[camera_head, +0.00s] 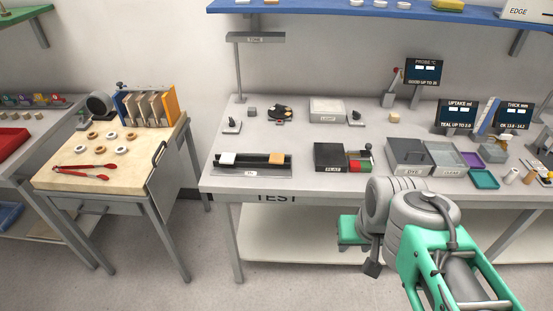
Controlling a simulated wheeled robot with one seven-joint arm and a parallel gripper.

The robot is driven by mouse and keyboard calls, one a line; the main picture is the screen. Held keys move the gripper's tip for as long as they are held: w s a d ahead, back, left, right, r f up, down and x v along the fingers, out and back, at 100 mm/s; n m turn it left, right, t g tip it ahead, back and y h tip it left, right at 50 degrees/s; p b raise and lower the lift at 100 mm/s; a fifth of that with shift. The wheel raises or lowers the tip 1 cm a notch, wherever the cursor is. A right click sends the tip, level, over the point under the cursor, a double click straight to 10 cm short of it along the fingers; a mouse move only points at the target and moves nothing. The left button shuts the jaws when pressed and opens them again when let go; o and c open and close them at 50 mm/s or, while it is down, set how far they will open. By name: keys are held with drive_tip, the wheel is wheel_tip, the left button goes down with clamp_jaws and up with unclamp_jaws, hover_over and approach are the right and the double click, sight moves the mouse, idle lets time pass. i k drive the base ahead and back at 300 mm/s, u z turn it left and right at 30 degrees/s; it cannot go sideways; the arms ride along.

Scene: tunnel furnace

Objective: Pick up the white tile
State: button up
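A small white tile (227,158) lies at the left end of a dark rail fixture (252,164) near the front left of the TEST table (310,188). An orange-tan tile (276,158) lies on the same fixture further right. My gripper (372,268) seems to be the dark piece at the end of my grey and green arm, low in front of the table. It is well to the right of the white tile and apart from it. Its fingers are too small and partly hidden to tell open from shut.
A black box marked FLAT (329,156) stands right of the rail fixture, then grey lidded bins (408,152). A blue shelf (390,14) overhangs the back. A side table (60,183) with rings and red tongs stands left, across a floor gap.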

sight(226, 158)
drive_tip(key=k, duration=0.6)
drive_tip(key=u, duration=0.65)
drive_tip(key=i, duration=0.65)
drive_tip(key=u, duration=1.15)
drive_tip(key=i, duration=1.8)
drive_tip(key=z, duration=0.3)
